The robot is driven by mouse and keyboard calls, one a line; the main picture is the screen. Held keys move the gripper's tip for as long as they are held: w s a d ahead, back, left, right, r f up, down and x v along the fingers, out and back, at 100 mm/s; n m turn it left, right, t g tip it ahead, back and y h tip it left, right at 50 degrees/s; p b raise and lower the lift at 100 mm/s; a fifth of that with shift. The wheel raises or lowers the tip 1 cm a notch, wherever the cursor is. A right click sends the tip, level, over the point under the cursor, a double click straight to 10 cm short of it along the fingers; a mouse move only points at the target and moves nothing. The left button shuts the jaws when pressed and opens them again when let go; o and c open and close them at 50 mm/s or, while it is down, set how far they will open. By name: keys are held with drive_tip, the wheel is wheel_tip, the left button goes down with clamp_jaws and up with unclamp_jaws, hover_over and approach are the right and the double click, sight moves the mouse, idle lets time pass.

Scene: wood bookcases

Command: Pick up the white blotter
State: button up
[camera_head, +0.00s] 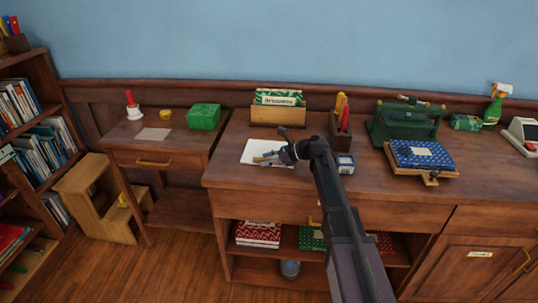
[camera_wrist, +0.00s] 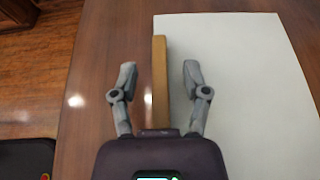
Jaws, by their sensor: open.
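A flat white sheet, the likely white blotter (camera_head: 252,148), lies on the desk top in the head view. It fills much of the right half of the wrist view (camera_wrist: 250,85). A narrow wooden bar (camera_wrist: 160,55) runs along its left edge in the wrist view; I cannot tell whether it is joined to the sheet. My gripper (camera_head: 265,158) is low over the sheet's front part. In the wrist view my gripper (camera_wrist: 160,78) is open, one finger on each side of the bar, with gaps on both sides.
A wooden box with a green patterned item (camera_head: 278,112) stands behind the sheet. A pen holder (camera_head: 340,128) and a small blue-and-white box (camera_head: 345,164) stand to its right. A green machine (camera_head: 405,125) is farther right. Bare desk surface lies left of the sheet.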

clamp_jaws()
idle(0.3)
drive_tip(key=shift+r, duration=0.2)
wheel_tip(320, 180, up, 3)
drive_tip(key=p, duration=0.3)
drive_tip(key=shift+f, duration=0.15)
drive_tip(key=s+d+r+p, duration=0.1)
drive_tip(key=s+d, duration=0.2)
drive_tip(key=s, duration=0.4)
drive_tip(key=s+d+r+p, duration=0.1)
drive_tip(key=s+d, duration=0.2)
drive_tip(key=s, duration=0.5)
